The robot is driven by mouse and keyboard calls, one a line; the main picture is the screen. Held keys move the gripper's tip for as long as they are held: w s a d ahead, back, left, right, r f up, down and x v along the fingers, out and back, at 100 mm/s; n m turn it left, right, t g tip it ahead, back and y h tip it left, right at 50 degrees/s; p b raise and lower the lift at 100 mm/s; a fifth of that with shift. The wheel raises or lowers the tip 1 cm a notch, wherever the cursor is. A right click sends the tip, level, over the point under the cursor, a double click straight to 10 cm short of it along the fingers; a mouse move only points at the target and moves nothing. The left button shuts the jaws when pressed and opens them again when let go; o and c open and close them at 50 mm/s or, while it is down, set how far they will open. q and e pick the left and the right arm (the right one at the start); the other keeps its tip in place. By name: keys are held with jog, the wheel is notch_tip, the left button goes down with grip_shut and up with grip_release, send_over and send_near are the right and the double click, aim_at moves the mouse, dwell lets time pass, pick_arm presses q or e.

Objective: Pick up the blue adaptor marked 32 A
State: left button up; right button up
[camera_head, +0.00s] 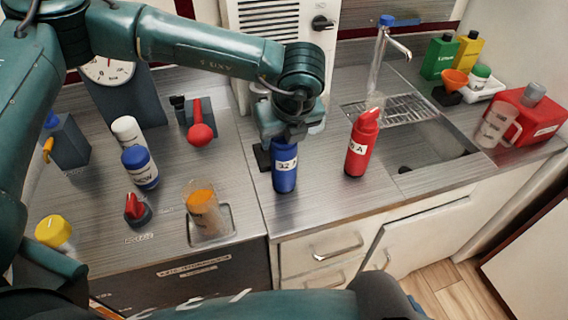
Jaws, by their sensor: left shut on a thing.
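The blue adaptor (285,178) is a blue cylinder with a white label that reads 32 A. It is upright near the middle of the counter, left of a red cylinder (361,146) whose label is partly readable and ends in A. My left gripper (284,139) reaches over from the left and points down at the blue adaptor. I cannot tell whether the adaptor's base touches the counter. My right gripper is not in view.
A sink (440,156) with a tap (379,65) lies to the right. Blue-capped (139,168) and white-capped containers, a red knob (137,208) and an orange-filled cup (205,212) stand on the left. A small black block sits just behind the adaptor. The front counter edge is close.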

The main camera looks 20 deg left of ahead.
pick_arm(q)
jog(key=shift+r, duration=0.1)
grip_shut()
